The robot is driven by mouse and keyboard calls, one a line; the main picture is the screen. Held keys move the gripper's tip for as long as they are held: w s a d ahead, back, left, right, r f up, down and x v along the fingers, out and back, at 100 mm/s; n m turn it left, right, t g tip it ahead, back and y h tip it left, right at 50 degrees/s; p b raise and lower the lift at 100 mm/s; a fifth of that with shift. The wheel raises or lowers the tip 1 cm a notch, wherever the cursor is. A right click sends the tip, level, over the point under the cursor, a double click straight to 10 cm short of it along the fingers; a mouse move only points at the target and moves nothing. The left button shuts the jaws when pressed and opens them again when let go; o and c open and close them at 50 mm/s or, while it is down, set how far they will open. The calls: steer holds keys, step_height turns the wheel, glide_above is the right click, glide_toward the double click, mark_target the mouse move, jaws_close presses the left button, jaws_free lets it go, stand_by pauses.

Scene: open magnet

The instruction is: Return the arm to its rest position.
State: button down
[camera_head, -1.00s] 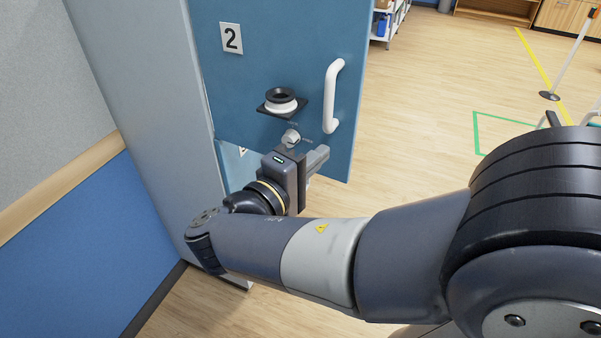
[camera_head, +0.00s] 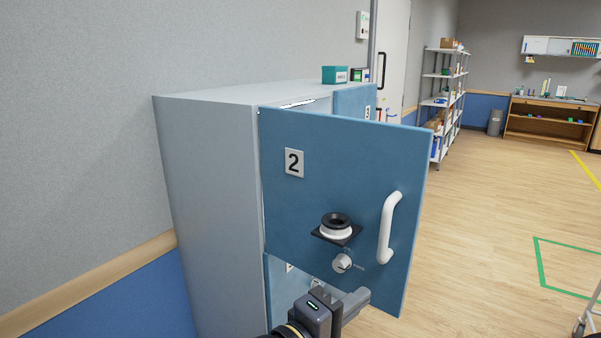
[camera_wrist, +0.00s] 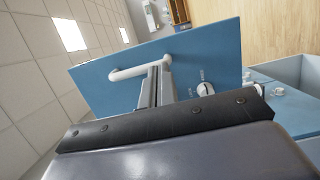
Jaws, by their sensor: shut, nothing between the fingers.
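My gripper (camera_head: 356,302) is low in the head view, in front of the lower part of the blue door marked 2 (camera_head: 340,170). Its fingers are shut and empty. In the wrist view the closed fingers (camera_wrist: 160,80) overlap the white handle (camera_wrist: 142,68); I cannot tell whether they touch the handle or the door. The door stands open, swung out from the grey cabinet (camera_head: 210,200). In the head view the handle (camera_head: 388,228) is clear above and right of the gripper. Most of my arm is below the frame.
A white knob (camera_head: 342,263) and a black-and-white round fitting (camera_head: 336,226) stick out from the door. A teal box (camera_head: 335,75) sits on the cabinet. A shelf rack (camera_head: 446,90) and a wooden bench (camera_head: 545,120) stand farther back. The wood floor (camera_head: 480,220) at right is mostly clear.

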mark_target(393, 273)
steer(key=p+x, duration=0.1)
steer(key=x, duration=0.8)
steer(key=shift+w+d+p, duration=0.2)
steer(key=shift+d+p, duration=0.1)
steer(key=shift+p, duration=0.1)
steer(key=s+a+g+p, duration=0.1)
steer(key=s+a+p, duration=0.1)
steer(key=s+a, duration=0.4)
steer(key=s+a+m+h+p, duration=0.1)
steer(key=s+a+p, duration=0.2)
steer(key=a, duration=0.8)
steer(key=s, duration=0.2)
steer(key=shift+s+a+g, duration=0.2)
steer(key=shift+s+g, duration=0.2)
stand_by(1.5)
